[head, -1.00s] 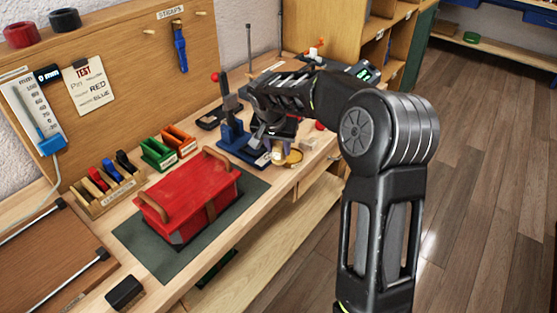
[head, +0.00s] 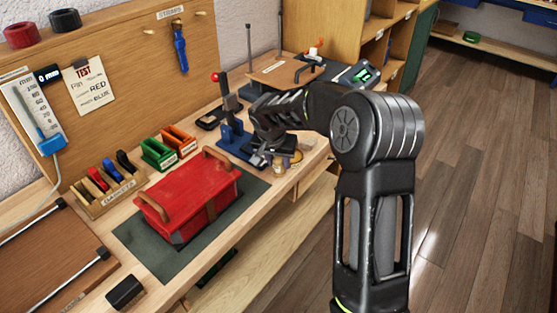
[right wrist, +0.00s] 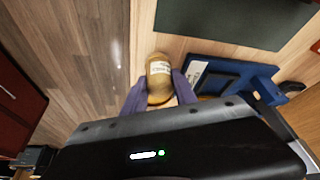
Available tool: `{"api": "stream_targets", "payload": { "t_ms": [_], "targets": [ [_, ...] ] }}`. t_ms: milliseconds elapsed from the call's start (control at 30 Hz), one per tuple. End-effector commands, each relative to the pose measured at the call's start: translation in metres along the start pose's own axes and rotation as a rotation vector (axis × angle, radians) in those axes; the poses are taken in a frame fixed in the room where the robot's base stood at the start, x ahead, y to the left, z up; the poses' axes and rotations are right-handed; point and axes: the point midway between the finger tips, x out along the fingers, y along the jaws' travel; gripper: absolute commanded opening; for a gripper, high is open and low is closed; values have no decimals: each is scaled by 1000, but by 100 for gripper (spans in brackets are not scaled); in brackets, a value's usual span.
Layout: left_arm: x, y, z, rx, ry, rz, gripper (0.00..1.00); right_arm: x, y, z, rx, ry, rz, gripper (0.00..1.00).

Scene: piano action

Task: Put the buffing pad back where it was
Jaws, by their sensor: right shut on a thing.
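My right gripper (right wrist: 157,97) is shut on a tan, rounded piece (right wrist: 159,70) with a white label. I cannot read the label, so I cannot confirm that this is the buffing pad. In the head view my right gripper (head: 272,160) is low over the bench's front edge, just right of the blue press-like fixture (head: 236,142). Its fingers partly hide the held piece there. Whether the piece touches the bench is unclear. My left gripper is not in view.
A red toolbox (head: 190,190) stands on a dark green mat (head: 140,237), left of the gripper. Green (head: 157,153) and orange (head: 179,140) holders sit behind it. A wooden board with a clamp (head: 285,70) is farther along the bench. Open floor (head: 470,170) lies to the right.

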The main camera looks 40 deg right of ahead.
Motion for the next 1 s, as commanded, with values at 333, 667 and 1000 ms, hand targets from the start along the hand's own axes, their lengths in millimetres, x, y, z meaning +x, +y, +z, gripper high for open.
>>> {"api": "stream_targets", "payload": {
  "t_ms": [333,667,1000],
  "targets": [
    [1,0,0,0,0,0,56,0,0,0,0,0,0,55],
    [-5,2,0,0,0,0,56,-5,0,-2,0,0,0,55],
    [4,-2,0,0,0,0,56,-60,-1,-1,0,4,-5,55]
  ]
}}
